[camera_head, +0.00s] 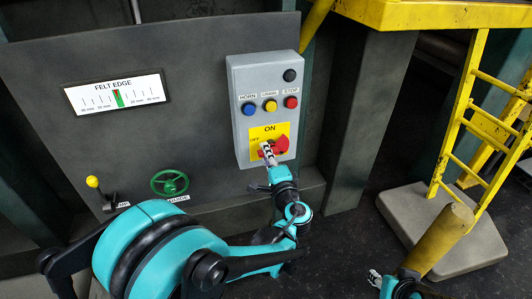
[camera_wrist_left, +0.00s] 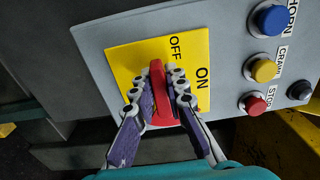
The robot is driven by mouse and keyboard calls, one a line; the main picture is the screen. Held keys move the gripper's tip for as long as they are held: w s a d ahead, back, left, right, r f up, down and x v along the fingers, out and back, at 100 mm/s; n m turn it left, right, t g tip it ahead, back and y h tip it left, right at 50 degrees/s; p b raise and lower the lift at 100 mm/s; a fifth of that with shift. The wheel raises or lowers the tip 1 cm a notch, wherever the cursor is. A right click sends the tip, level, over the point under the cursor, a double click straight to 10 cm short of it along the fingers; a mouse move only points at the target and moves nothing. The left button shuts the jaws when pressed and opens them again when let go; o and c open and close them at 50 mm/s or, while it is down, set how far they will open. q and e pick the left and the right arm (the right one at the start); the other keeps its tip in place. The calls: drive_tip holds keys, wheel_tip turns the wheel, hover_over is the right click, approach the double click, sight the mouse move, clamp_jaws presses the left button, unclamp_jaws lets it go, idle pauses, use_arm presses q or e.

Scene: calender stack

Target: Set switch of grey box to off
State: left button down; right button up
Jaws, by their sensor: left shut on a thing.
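The grey box (camera_head: 241,108) hangs on a dark panel in the head view and fills the upper part of the left wrist view (camera_wrist_left: 125,30). Its yellow plate (camera_head: 252,132) carries the words ON and OFF. The red switch (camera_head: 282,145) sits on this plate. In the left wrist view, the red handle (camera_wrist_left: 158,80) has one end toward the OFF side, just left of that word. My left gripper (camera_wrist_left: 160,92) has its fingers closed on both sides of the handle; it also shows in the head view (camera_head: 267,153). My right gripper (camera_head: 374,278) is partly visible at the bottom right.
Blue (camera_head: 249,109), yellow (camera_head: 270,105), red (camera_head: 291,102) and black (camera_head: 289,75) buttons sit above the switch. A green handwheel (camera_head: 169,183) and a yellow-knobbed lever (camera_head: 93,182) are to the left. A yellow ladder (camera_head: 463,125) and yellow post (camera_head: 438,240) stand right.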

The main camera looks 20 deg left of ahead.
use_arm(q)
drive_tip(key=c, duration=1.5)
unclamp_jaws()
drive_tip(key=v, duration=1.2)
drive_tip(key=shift+a+f, duration=0.1)
drive_tip(key=s+a+f+n+g+h, duration=0.45)
drive_tip(key=s+a+f+g, duration=0.2)
drive_tip(key=a+f, duration=0.2)
drive_tip(key=s+d+f+n+g+h, duration=0.1)
drive_tip(key=s+d+n+h, duration=0.2)
drive_tip(key=s+n+h, duration=0.2)
drive_tip(key=s+n, duration=0.1)
drive_tip(key=s, duration=0.2)
drive_tip(key=shift+d+f, duration=0.2)
drive_tip(key=shift+d, duration=0.1)
